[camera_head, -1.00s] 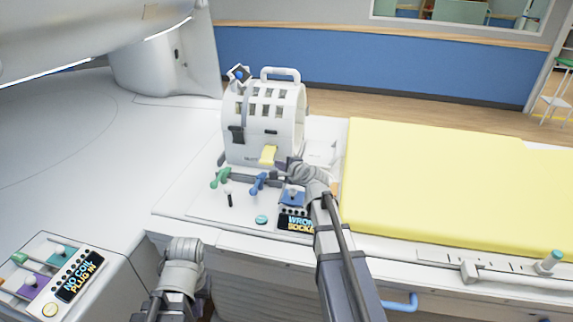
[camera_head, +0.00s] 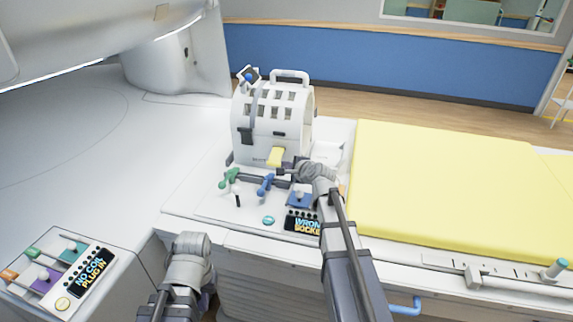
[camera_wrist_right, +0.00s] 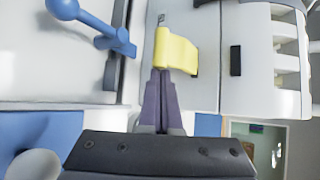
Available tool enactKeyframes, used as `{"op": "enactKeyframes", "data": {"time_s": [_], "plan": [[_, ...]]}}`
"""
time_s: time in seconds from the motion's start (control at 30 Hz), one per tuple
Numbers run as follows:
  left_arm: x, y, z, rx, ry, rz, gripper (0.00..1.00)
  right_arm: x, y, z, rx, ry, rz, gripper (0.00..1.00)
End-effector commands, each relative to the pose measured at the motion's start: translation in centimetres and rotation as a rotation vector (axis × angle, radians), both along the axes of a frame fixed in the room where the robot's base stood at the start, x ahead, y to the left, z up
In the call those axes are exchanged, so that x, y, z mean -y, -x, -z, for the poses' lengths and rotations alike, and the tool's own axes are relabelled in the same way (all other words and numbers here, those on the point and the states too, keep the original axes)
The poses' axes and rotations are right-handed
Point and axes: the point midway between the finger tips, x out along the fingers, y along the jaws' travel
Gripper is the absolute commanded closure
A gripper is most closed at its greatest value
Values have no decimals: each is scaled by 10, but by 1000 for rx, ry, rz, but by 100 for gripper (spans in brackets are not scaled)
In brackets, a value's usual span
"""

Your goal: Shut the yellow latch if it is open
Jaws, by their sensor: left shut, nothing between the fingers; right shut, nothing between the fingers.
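The yellow latch (camera_head: 275,157) is on the lower front of the white arched coil (camera_head: 272,110). In the right wrist view the latch (camera_wrist_right: 176,51) is a curved yellow flap that seems to stand out from the coil's face. My right gripper (camera_head: 284,172) is shut and empty, just below and right of the latch in the head view. Its fingertips (camera_wrist_right: 159,74) overlap the latch's near end in the wrist view; I cannot tell whether they touch. My left gripper (camera_head: 188,246) is low at the front, away from the coil; its fingers are hard to make out.
Green (camera_head: 229,177) and blue (camera_head: 265,184) plugs lie in front of the coil. A panel (camera_head: 303,223) reads "WRONG SOCKET". A yellow pad (camera_head: 440,185) lies right. A side console (camera_head: 60,270) stands front left. The white surface at left is clear.

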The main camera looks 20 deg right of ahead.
Motion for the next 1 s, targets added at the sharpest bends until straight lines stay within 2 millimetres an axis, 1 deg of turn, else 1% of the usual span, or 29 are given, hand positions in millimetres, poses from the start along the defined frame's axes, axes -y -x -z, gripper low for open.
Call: {"op": "enactKeyframes", "data": {"time_s": [0.03,0.57,0.67,0.8,1.0], "plan": [[0,0,-4,0,0,0,100,0,0,-3,-7,-5,0,100],[0,0,-31,0,0,0,100,-1,1,-13,-110,-75,0,100],[0,0,-41,0,0,0,100,0,0,-17,-146,-99,0,100],[0,0,-60,0,0,0,100,0,-1,-26,-218,-148,0,100],[0,0,-82,0,0,0,100,0,-1,-33,-330,-223,0,100]]}}
